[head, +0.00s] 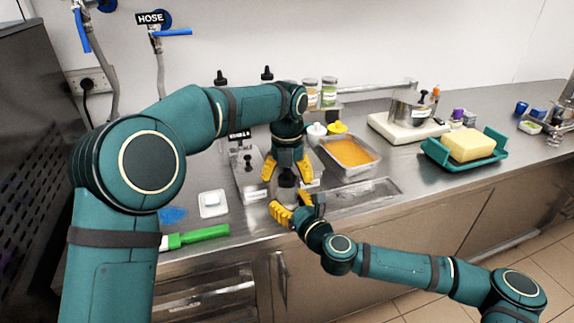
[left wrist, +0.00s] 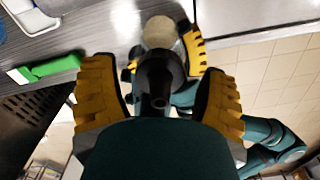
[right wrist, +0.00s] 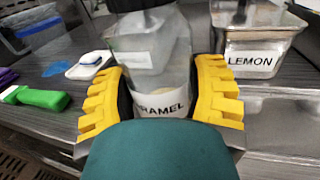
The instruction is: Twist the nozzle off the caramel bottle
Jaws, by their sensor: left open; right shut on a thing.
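The caramel bottle (right wrist: 150,62) is clear, with a white label reading "ARAMEL" in the right wrist view; it also shows in the head view (head: 286,181). My right gripper (head: 294,209) is shut around its lower body near the counter's front edge. The bottle's dark conical nozzle (left wrist: 158,85) shows in the left wrist view, between the spread yellow fingers of my left gripper (left wrist: 160,88). My left gripper (head: 287,170) is open and points down over the bottle top.
An orange-filled tray (head: 350,152) and a teal tray (head: 437,152) with a yellow block are further right. A green-handled tool (head: 202,235) and a white dish (head: 213,204) lie left.

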